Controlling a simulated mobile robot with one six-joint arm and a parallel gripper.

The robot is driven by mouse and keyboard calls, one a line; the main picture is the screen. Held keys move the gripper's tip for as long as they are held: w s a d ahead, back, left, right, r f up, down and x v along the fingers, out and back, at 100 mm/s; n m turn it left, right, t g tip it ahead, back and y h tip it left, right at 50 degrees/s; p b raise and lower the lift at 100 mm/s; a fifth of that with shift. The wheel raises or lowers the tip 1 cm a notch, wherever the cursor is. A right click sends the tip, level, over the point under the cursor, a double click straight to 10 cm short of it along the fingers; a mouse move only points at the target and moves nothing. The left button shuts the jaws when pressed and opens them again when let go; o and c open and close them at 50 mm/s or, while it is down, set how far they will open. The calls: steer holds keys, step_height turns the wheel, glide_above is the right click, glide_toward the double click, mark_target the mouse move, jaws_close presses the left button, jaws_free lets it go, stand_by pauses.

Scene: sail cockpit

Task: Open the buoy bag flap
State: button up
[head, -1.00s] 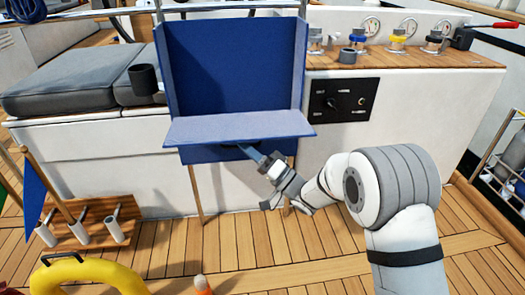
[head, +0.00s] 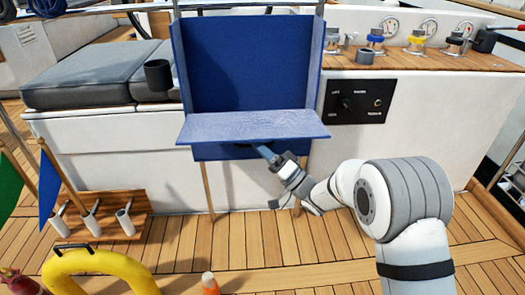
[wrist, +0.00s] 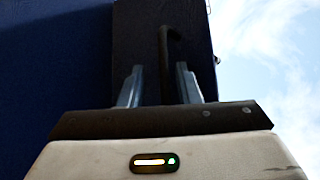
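My gripper (head: 268,155) is below the flap's front edge, pointing up and left at the flap's underside. In the wrist view a dark handle (wrist: 164,52) stands between the two fingers of my gripper (wrist: 158,88). The fingers are apart with gaps beside the handle, so the gripper looks open around it. The flap hides part of the fingertips in the head view.
A grey-cushioned bench (head: 95,75) is left of the bag, with a dark cup holder (head: 158,75). A black switch panel (head: 360,101) and winches are to the right.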

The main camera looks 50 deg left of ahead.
steer(key=p+v, duration=0.2)
steer(key=v, duration=0.6)
steer(key=shift+p, duration=0.3)
steer(key=shift+a, duration=0.1)
steer(key=shift+c, duration=0.5)
